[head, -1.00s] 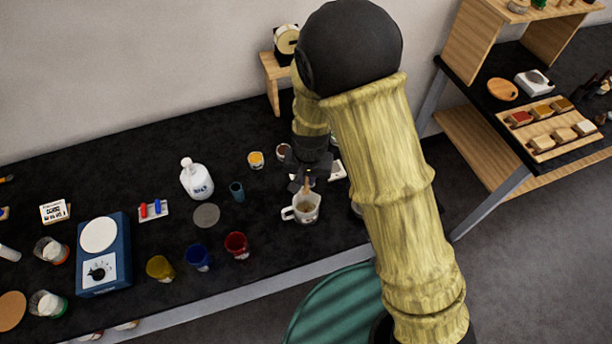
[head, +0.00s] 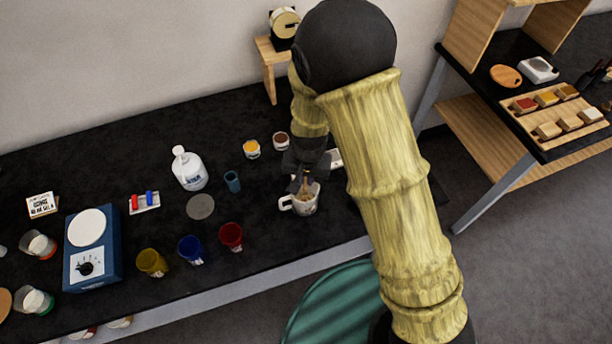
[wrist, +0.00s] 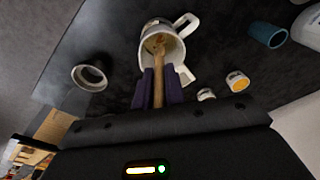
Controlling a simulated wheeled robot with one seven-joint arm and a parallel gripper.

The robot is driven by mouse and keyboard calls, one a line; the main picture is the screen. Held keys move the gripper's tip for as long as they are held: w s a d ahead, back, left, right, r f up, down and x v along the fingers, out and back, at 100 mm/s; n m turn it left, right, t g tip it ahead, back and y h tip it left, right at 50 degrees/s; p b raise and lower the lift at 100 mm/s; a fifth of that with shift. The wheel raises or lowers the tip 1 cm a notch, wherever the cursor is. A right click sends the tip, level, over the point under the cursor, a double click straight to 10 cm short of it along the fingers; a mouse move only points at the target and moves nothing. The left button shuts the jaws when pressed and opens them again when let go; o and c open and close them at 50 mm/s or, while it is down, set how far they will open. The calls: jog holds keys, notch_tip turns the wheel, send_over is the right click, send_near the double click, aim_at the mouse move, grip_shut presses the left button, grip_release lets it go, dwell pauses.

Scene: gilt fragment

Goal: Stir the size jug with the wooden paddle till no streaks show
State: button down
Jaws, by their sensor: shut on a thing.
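The white size jug (head: 309,205) stands upright on the black bench, its handle to the left in the head view. In the wrist view the jug (wrist: 146,58) is ahead of my gripper, with tan contents showing inside its mouth. My gripper (wrist: 158,78) is shut on the wooden paddle (wrist: 158,92), whose far end reaches into the jug. In the head view my gripper (head: 303,172) is just above the jug and the paddle (head: 303,187) slants into it. The paddle's submerged tip is hidden. I cannot tell clearly whether streaks show.
A yellow-topped pot (head: 251,149), a brown-topped pot (head: 281,141) and a small blue-grey cup (head: 232,183) stand near the jug. A red cup (head: 231,238) is to its front left, a white bottle (head: 188,170) farther left. A grey pot (wrist: 90,76) shows in the wrist view.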

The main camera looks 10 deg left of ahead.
aim_at(306, 189)
jog(key=shift+w+a+f+b, duration=0.1)
jog(key=shift+w+f+b, duration=0.1)
jog(key=shift+f+b, duration=1.2)
jog(key=shift+w+a+f+b, duration=0.15)
jog(key=shift+f+b, duration=0.6)
jog(key=shift+f, duration=1.2)
jog(key=shift+s, duration=0.1)
jog(key=shift+d, duration=0.2)
